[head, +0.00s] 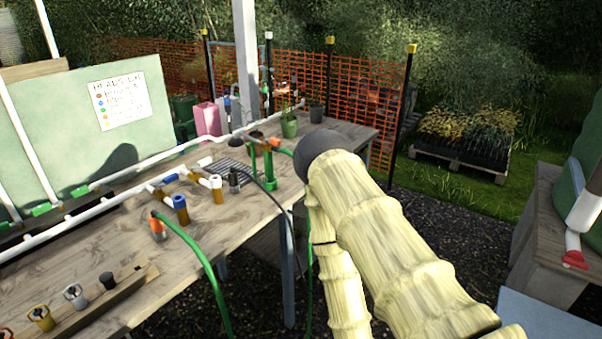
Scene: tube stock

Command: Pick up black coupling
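A small black piece (107,280), which looks like the black coupling, sits at the right end of a row on a wooden strip (125,298) near the table's front left. A grey-white coupling (74,296) and a yellow coupling (41,317) stand to its left in the same row. My arm, in a pale ribbed sleeve, crosses the right middle of the view, well to the right of the black piece. My gripper does not show.
The wooden table (195,262) carries white pipes, green fittings and blue-and-brown fittings behind the row. A green hose (205,263) arches over its front edge. A green board (60,120) stands behind. Some bare wood lies right of the strip.

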